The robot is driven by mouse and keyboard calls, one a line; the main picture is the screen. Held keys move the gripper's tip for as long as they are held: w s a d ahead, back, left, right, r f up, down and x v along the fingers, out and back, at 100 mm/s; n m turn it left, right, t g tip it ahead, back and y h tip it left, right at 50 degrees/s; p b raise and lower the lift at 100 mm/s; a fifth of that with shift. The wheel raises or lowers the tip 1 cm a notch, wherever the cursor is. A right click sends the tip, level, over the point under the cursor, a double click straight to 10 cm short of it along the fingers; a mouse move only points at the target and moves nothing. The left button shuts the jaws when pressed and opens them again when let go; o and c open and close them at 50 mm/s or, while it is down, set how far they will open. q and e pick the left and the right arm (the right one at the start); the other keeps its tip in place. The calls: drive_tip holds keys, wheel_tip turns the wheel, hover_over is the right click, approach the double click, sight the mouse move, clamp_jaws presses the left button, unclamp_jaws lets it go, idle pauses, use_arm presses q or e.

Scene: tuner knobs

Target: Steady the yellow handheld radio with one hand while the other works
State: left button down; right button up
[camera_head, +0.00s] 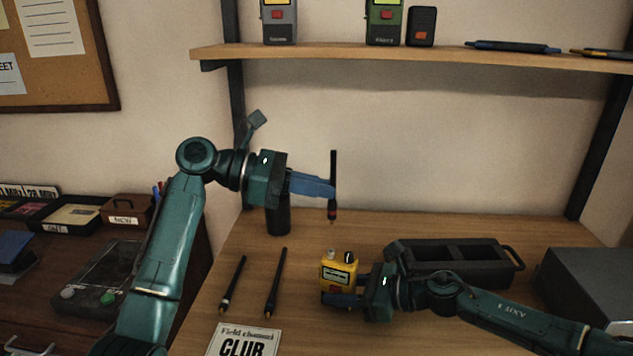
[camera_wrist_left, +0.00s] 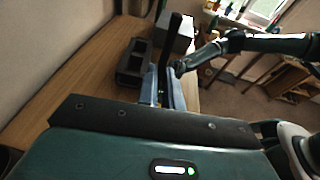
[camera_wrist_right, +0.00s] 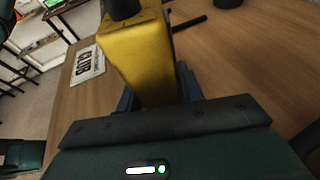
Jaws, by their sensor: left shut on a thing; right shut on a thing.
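The yellow handheld radio (camera_head: 338,268) stands on the wooden table, with two small knobs on its top. My right gripper (camera_head: 342,299) is shut around its lower body from the right; the radio fills the middle of the right wrist view (camera_wrist_right: 145,65). My left gripper (camera_head: 328,189) is shut on a black rod-like antenna (camera_head: 333,165) with a red band near its lower end. It holds the antenna upright in the air, above and behind the radio and apart from it. The antenna also shows in the left wrist view (camera_wrist_left: 170,55).
Two more dark antennas (camera_head: 233,285) (camera_head: 276,283) lie left of the radio. A card reading "CLUB" (camera_head: 243,342) lies at the front. A black cup (camera_head: 279,217) stands behind. A dark compartment tray (camera_head: 508,272) and a grey box (camera_head: 590,285) are at right. A shelf (camera_head: 420,55) holds more radios.

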use_arm(q)
drive_tip(key=shift+f, duration=2.4)
drive_tip(key=shift+f, duration=1.2)
drive_tip(key=c, duration=1.5)
unclamp_jaws()
drive_tip(key=v, duration=1.2)
drive_tip(key=shift+r, duration=0.1)
